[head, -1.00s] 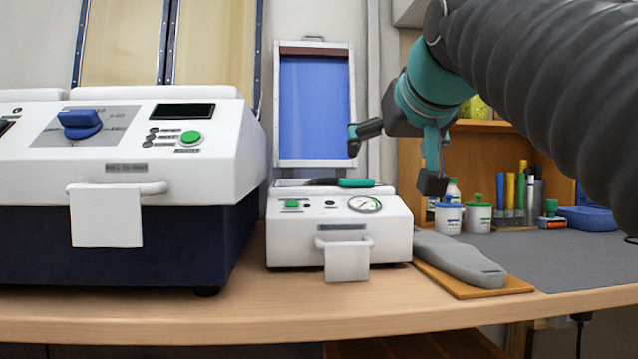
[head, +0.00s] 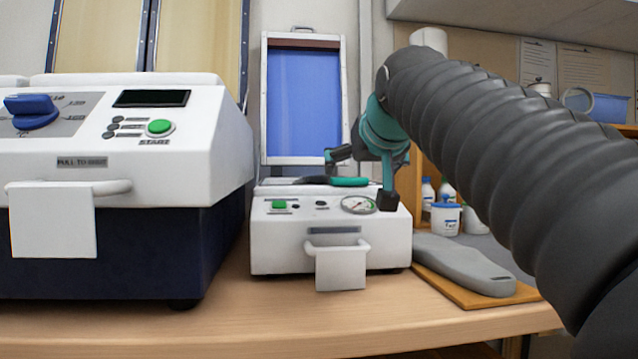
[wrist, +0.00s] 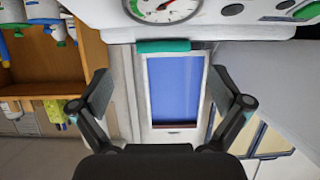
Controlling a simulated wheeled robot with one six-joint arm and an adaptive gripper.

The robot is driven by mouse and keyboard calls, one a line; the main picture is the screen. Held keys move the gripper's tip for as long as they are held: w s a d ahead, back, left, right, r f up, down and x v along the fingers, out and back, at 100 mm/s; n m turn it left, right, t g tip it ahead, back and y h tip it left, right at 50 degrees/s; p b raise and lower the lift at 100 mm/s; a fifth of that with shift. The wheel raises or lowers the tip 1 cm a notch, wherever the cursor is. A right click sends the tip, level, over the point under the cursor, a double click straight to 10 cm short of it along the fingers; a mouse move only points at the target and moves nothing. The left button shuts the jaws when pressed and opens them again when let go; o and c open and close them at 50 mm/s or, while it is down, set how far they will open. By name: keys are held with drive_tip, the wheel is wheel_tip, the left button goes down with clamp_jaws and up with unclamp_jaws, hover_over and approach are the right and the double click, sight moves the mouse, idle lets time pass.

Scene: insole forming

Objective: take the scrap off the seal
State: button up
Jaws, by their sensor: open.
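The small white machine (head: 290,233) stands on the bench with its blue-panelled lid (head: 305,100) raised behind it. A teal strip (head: 349,182) lies at the top front edge, beside a dark piece (head: 311,180); I cannot tell for sure which is the scrap. The strip also shows in the wrist view (wrist: 163,46), below the gauge. The seal itself is not clearly visible. My gripper (head: 362,180) is open and empty, over the right part of the machine's top. In the wrist view its fingers (wrist: 162,88) are spread wide, with the strip beyond them and between their lines.
A large white and navy machine (head: 140,215) stands close on the left. A grey insole form (head: 463,264) on a wooden board (head: 478,296) lies at the right. Pots (head: 445,217) stand behind my arm. The bench front (head: 230,320) is clear.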

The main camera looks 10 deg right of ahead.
sight(349, 181)
drive_tip(key=shift+a+r+x, duration=0.1)
drive_tip(key=shift+x, duration=1.2)
drive_tip(key=shift+a+r+x, duration=0.1)
drive_tip(key=shift+x, duration=1.2)
drive_tip(key=shift+w, duration=0.1)
drive_tip(key=c, duration=0.7)
